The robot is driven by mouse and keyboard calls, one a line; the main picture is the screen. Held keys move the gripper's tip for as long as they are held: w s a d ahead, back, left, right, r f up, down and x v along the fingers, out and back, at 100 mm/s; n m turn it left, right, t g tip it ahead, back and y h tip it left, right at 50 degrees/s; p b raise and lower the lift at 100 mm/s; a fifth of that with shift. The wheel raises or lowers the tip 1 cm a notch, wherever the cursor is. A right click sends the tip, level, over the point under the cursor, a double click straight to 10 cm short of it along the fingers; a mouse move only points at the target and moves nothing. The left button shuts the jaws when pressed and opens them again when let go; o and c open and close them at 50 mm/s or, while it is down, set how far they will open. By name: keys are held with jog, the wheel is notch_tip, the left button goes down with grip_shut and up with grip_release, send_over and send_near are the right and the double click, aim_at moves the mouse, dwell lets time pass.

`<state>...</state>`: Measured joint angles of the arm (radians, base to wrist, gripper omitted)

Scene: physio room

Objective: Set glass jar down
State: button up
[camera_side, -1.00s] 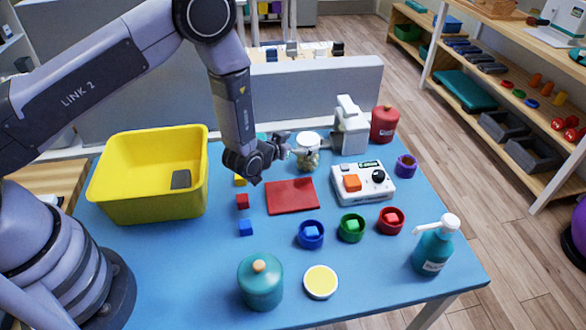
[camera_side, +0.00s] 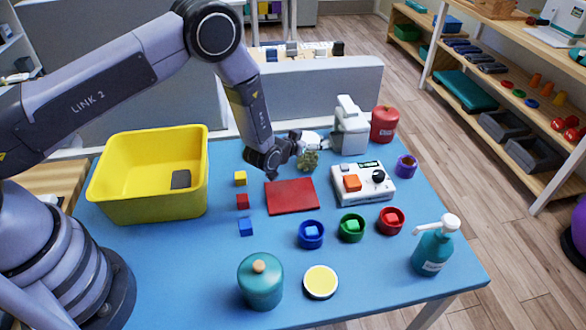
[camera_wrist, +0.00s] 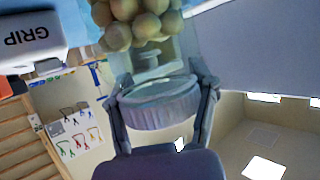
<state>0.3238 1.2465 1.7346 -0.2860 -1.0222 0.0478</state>
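The glass jar (camera_side: 308,160) with round tan balls in it is at the back middle of the blue table, beside the white device stand. In the wrist view its pale ribbed lid (camera_wrist: 160,104) is between my two fingers, and the balls (camera_wrist: 135,20) show at the top edge. My gripper (camera_side: 304,143) reaches in from the left and is shut on the jar around its lid. The gripper also shows in the wrist view (camera_wrist: 163,98). I cannot tell whether the jar's base touches the table.
A red mat (camera_side: 291,196) lies in front of the jar. A white box with an orange button (camera_side: 362,184) and a red canister (camera_side: 384,124) are to the right. A yellow bin (camera_side: 150,205) and small cubes (camera_side: 243,201) are to the left. Cups and bottles stand nearer the front.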

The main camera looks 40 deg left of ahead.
jog(key=c, duration=0.6)
